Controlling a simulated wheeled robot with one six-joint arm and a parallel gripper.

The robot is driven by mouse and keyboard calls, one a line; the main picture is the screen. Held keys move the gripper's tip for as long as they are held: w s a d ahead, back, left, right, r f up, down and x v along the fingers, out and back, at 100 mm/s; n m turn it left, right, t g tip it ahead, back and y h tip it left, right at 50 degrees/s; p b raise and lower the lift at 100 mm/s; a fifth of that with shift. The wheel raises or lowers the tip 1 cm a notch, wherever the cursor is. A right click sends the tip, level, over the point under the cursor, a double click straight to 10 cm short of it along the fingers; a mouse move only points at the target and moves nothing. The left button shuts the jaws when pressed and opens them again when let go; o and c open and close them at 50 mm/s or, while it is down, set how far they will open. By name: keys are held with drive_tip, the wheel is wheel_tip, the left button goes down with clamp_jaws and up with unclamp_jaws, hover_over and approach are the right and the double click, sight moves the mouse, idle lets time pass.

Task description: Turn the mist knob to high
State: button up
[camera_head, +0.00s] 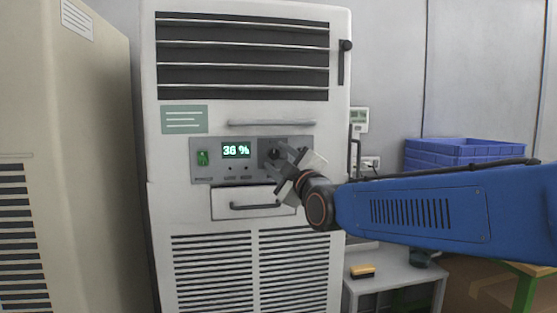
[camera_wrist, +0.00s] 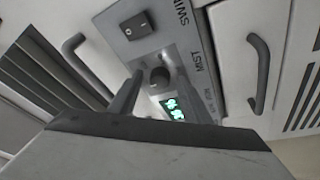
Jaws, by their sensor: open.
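The mist knob (camera_wrist: 160,77) is a small dark round knob on the grey control panel, beside the printed word MIST in the wrist view. In the head view the knob (camera_head: 273,152) is partly covered by my gripper (camera_head: 284,164), at the right end of the panel. My gripper (camera_wrist: 153,82) is open, with its fingertips close to the panel and the knob between or just in front of them. I cannot tell whether a finger touches the knob. The knob's pointer and setting are too small or hidden to read.
The green display (camera_head: 236,150) reads about 36 %. A green-lit switch (camera_head: 203,158) is at the panel's left. A dark rocker switch (camera_wrist: 138,25) lies near the knob. Handles sit above (camera_head: 270,124) and below (camera_head: 254,206) the panel. Blue crates (camera_head: 465,150) stand at right.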

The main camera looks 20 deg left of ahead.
drive_tip(key=c, duration=1)
drive_tip(key=shift+c, duration=0.2)
